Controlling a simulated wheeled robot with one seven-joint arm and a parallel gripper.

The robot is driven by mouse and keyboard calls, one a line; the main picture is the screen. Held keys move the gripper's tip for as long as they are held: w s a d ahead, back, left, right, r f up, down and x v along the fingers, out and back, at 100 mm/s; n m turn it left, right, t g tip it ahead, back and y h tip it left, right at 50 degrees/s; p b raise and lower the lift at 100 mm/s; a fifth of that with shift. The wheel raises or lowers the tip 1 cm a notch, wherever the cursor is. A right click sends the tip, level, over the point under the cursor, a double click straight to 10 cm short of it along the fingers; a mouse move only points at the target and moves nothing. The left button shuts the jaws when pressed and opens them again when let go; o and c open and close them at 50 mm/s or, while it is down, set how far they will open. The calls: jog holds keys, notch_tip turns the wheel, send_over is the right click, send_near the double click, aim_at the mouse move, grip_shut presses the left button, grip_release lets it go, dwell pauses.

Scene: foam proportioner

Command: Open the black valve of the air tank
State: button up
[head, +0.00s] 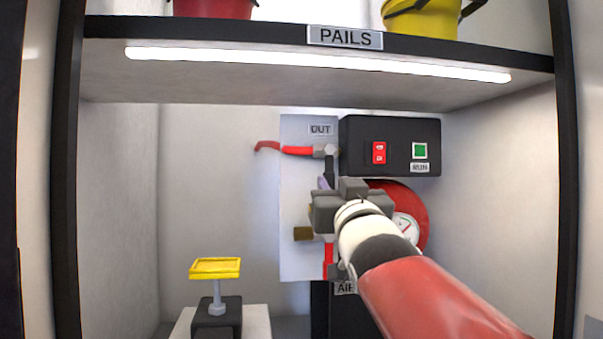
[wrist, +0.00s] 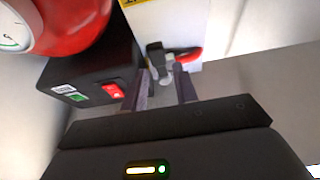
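My gripper (wrist: 166,78) is open; its two dark fingers stand apart in the wrist view. Beyond the gap is a grey fitting (wrist: 168,68) with a black part (wrist: 155,48) and a red piece (wrist: 190,55). This looks like the fitting under the OUT label in the head view, with a black part (head: 329,166) below it. I cannot tell whether this part is the black valve. The red air tank (head: 421,205) with its gauge is partly behind my arm and also shows in the wrist view (wrist: 75,25). My gripper (head: 335,195) hides the panel's middle.
A black box (head: 400,130) with a red switch and a green button is close to my fingers. The white panel (head: 295,205) carries a brass piece (head: 303,233). A yellow-topped stand (head: 215,268) is at lower left. The PAILS shelf (head: 230,80) is overhead.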

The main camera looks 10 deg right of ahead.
aim_at(330, 177)
jog(key=p+x, duration=0.1)
jog(key=x, duration=0.4)
jog(key=shift+w+d, duration=0.1)
jog(key=shift+w, duration=0.25)
grip_shut()
